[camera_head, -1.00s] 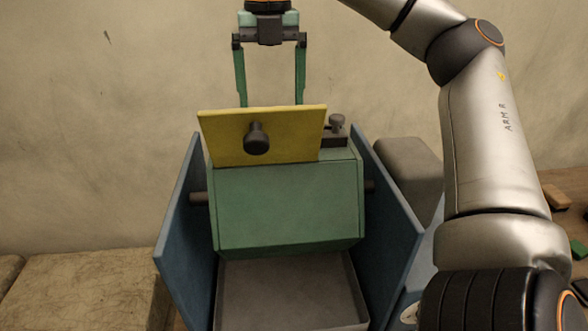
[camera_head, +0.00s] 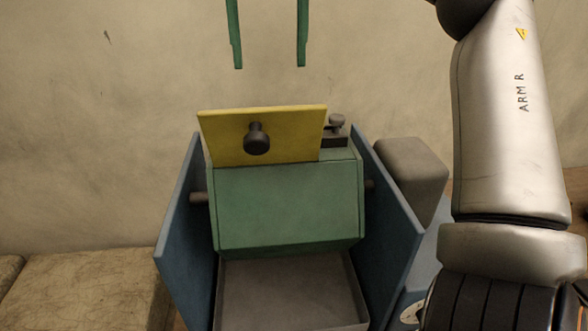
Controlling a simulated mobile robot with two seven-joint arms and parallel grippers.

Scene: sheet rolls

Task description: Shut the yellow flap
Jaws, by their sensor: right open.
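The yellow flap (camera_head: 223,138) stands raised, tilted slightly back, at the top of a green box (camera_head: 288,205). A dark round knob (camera_head: 257,140) sticks out from the middle of its front face. My right gripper (camera_head: 269,66) is above the flap, with its two green fingers pointing down, spread wide and empty. Its fingertips are clear of the flap's top edge, and its upper part is cut off by the top of the picture. My left gripper is not in view.
Blue side panels (camera_head: 394,228) flank the green box, and a grey tray (camera_head: 290,290) lies below it. A small dark latch-like part with a knob (camera_head: 336,130) sits right of the flap. A grey block (camera_head: 412,175) stands at right; the wall is behind.

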